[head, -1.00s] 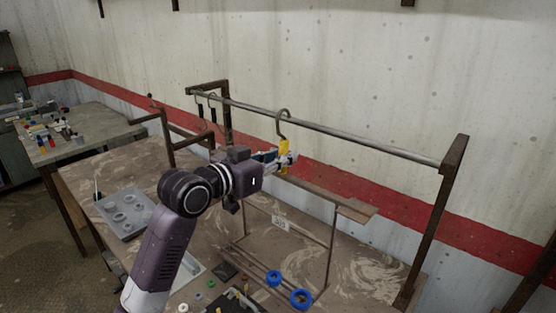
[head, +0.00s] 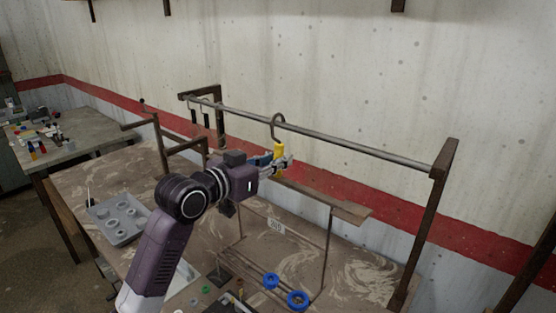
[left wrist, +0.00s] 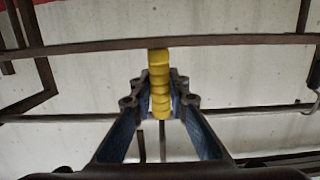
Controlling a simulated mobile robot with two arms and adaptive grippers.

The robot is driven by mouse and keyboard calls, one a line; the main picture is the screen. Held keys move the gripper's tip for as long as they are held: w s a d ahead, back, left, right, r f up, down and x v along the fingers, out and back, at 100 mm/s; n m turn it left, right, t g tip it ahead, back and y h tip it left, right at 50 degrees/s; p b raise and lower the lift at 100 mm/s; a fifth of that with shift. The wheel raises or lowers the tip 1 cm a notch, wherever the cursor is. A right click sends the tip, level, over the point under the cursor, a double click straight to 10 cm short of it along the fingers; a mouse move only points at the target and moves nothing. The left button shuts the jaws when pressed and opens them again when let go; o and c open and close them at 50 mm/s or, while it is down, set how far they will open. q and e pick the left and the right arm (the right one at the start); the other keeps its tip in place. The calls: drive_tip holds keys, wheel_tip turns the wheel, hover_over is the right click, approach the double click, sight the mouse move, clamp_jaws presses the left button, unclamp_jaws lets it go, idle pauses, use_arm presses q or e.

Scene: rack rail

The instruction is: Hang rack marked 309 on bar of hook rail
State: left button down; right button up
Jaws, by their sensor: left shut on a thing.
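The rack marked 309 (head: 275,226) is a thin brown frame with a top beam, a yellow grip (head: 279,151) and a grey hook (head: 278,118) on top. My left gripper (head: 284,163) is shut on the yellow grip, and the rack hangs upright below it. In the left wrist view the yellow grip (left wrist: 160,85) sits between the fingers. The hook rail's bar (head: 350,145) runs between brown end posts. The hook's curve overlaps the bar in the head view; I cannot tell if it rests on it. My right gripper is not in view.
Blue rings (head: 298,300) show at the rack's lower rods. Dark hooks hang at the bar's left end. A grey tray (head: 118,220) with round parts lies on the workbench (head: 85,180). A second table (head: 85,132) with small items stands at left. The wall is close behind the rail.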

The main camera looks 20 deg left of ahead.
use_arm(q)
drive_tip(key=shift+w+r, duration=0.1)
drive_tip(key=shift+r, duration=0.05)
drive_tip(key=shift+p+x, duration=0.3)
drive_tip(key=shift+x, duration=0.95)
drive_tip(key=shift+r, duration=0.15)
drive_tip(key=shift+x, duration=0.95)
